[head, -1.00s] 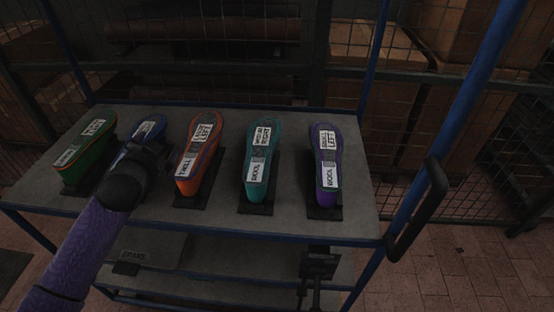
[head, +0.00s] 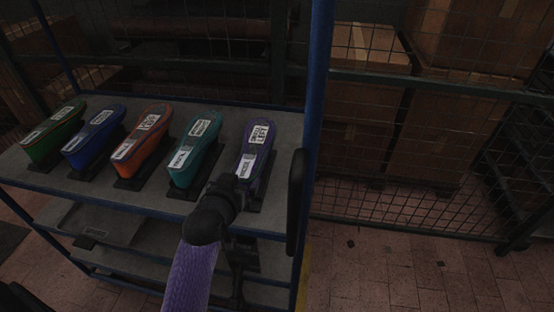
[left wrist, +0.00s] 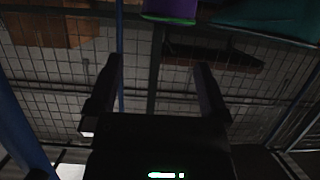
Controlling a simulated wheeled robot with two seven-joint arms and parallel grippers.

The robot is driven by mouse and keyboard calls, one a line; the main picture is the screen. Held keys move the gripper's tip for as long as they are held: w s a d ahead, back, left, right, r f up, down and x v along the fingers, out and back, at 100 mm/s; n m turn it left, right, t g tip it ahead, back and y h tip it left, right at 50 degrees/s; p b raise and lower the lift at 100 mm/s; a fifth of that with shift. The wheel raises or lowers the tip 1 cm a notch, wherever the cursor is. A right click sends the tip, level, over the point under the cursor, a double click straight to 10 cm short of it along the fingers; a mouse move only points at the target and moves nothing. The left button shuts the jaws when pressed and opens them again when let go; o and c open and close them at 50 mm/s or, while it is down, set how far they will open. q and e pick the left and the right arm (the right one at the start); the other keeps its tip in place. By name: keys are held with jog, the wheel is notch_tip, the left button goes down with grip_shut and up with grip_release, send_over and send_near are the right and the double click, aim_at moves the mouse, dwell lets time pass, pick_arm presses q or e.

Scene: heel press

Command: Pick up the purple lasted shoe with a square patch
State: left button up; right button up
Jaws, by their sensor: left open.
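The purple lasted shoe (head: 268,160) stands sole up on a dark base at the right end of the rack's top shelf. It carries two white labels, one reading LEFT; I cannot make out the patch shape. My left gripper (head: 226,186) is open and empty, just in front of the shoe's near end and partly covering its base. In the left wrist view the open fingers (left wrist: 158,82) show nothing between them. The purple shoe (left wrist: 170,8) shows there only as a cut-off piece at the top edge, beyond the fingers. My right gripper is not in view.
A teal shoe (head: 196,150) stands close on the left, then orange (head: 146,140), blue (head: 94,138) and green (head: 52,135) ones. A blue post (head: 316,80) and a black handle (head: 296,200) rise close on the right. Mesh fencing and boxes (head: 440,140) lie behind.

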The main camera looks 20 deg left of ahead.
aim_at(245, 169)
pick_arm(q)
jog(key=x, duration=0.2)
jog(key=a+b+x, duration=0.1)
jog(key=x, duration=0.2)
jog(key=shift+s+f, duration=0.2)
jog(key=b+x, duration=0.2)
jog(key=x, duration=0.2)
jog(key=shift+f, duration=0.3)
jog(key=shift+w, duration=0.2)
jog(key=shift+s, duration=0.1)
jog(key=shift+c, duration=0.3)
jog(key=c, duration=0.7)
grip_shut()
jog(key=shift+r, duration=0.1)
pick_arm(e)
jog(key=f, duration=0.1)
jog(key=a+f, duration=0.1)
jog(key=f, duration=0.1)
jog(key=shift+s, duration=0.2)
